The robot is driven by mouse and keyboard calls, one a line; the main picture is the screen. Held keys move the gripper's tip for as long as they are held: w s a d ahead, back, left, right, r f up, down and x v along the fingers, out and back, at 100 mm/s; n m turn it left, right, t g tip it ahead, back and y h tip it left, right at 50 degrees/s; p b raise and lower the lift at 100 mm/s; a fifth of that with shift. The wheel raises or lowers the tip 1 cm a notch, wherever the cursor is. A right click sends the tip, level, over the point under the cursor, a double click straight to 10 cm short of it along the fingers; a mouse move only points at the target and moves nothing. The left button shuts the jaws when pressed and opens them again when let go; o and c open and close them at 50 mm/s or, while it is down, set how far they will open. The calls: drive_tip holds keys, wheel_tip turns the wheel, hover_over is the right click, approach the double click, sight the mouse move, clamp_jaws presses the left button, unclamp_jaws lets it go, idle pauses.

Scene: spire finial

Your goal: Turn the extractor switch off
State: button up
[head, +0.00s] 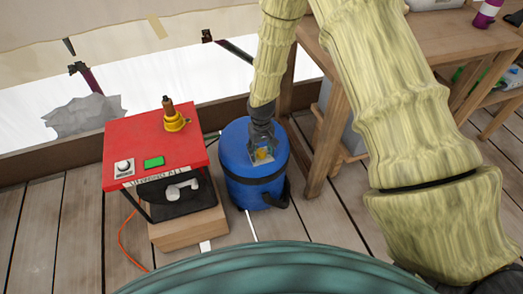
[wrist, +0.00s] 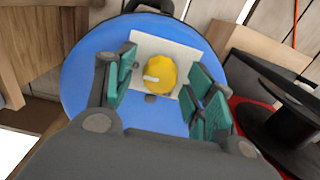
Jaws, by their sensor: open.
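The extractor is a blue drum (head: 240,163) standing on the deck. On its top is a pale square plate with a round yellow switch knob (wrist: 161,75) that has a white pointer mark. In the wrist view the pointer points left; I cannot tell which setting this is. My gripper (wrist: 160,90) is open, with its teal-padded fingers on either side of the knob and apart from it. The gripper also shows in the head view (head: 262,150), just over the drum's top, partly hiding the plate. Contact with the plate cannot be told.
A red-topped machine (head: 155,140) with a brass fitting, green button and white knob stands on a wooden block (head: 190,225) left of the drum. A wooden table (head: 335,120) is close on the right. An orange cable (head: 125,240) lies on the deck.

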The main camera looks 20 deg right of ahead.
drive_tip(key=shift+c, duration=0.4)
drive_tip(key=c, duration=0.9)
drive_tip(key=shift+c, duration=0.2)
drive_tip(key=shift+r+p, duration=0.1)
drive_tip(key=shift+p, duration=0.25)
drive_tip(key=n+p, duration=0.3)
drive_tip(key=shift+r+n, duration=0.15)
drive_tip(key=shift+n, duration=0.25)
drive_tip(key=n+p, duration=0.3)
drive_tip(key=n, duration=0.1)
drive_tip(key=shift+n+p, duration=0.3)
drive_tip(key=n+p, duration=0.2)
drive_tip(key=n, duration=0.2)
drive_tip(key=shift+f+n+p, duration=0.2)
drive_tip(key=shift+n+p, duration=1)
drive_tip(key=shift+n, duration=1.6)
